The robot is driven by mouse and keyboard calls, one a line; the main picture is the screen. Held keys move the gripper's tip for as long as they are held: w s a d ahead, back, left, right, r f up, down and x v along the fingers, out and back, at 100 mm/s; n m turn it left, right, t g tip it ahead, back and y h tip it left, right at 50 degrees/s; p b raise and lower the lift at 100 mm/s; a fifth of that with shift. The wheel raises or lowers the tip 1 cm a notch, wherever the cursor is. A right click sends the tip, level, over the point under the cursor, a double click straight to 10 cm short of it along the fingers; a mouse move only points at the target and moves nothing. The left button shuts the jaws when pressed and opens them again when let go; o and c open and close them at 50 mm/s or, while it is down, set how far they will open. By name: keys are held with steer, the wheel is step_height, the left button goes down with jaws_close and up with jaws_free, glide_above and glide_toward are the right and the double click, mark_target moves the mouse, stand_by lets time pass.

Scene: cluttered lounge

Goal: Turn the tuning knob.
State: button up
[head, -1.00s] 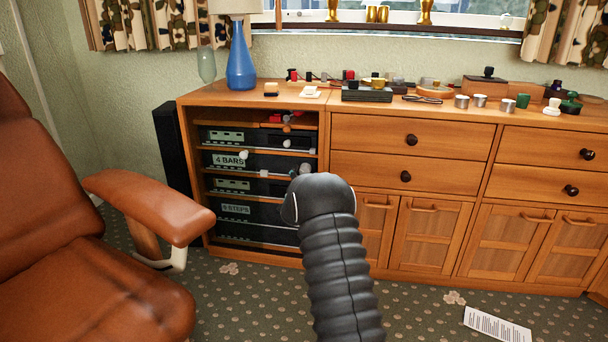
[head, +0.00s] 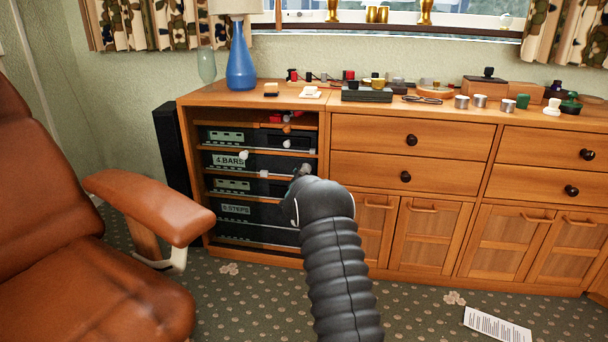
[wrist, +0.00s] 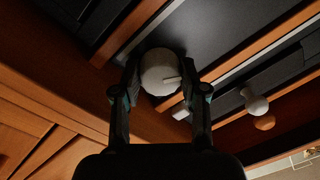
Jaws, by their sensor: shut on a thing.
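In the wrist view, a pale round knob (wrist: 159,72) with a small raised pointer sits between the two dark fingers of my gripper (wrist: 160,85). The fingers are shut on its sides. In the head view, my gripper (head: 299,177) is at the right side of the open shelf cabinet, largely hidden behind my black ribbed arm. The shelves hold several dark units; one has a label reading "4 BARS" (head: 229,160), a lower one "6 STEPS" (head: 236,209). The held knob's unit is partly hidden, and I cannot read its label.
Another white knob (wrist: 256,103) and an orange-tan knob (wrist: 265,122) stick out nearby. The wooden sideboard (head: 440,140) continues to the right, with small objects on top. A brown leather armchair (head: 80,230) stands at the left.

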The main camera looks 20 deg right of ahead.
steer(key=shift+n, duration=0.4)
steer(key=n, duration=0.3)
steer(key=shift+r, duration=0.1)
steer(key=n+p, duration=0.2)
steer(key=n, duration=0.1)
steer(key=shift+r+g, duration=0.1)
steer(key=shift+g, duration=0.2)
steer(key=n+p, duration=0.3)
steer(key=n, duration=0.3)
steer(key=shift+d, duration=0.1)
steer(key=shift+n+g, duration=0.3)
steer(key=o, duration=1.1)
steer(key=shift+o, duration=0.2)
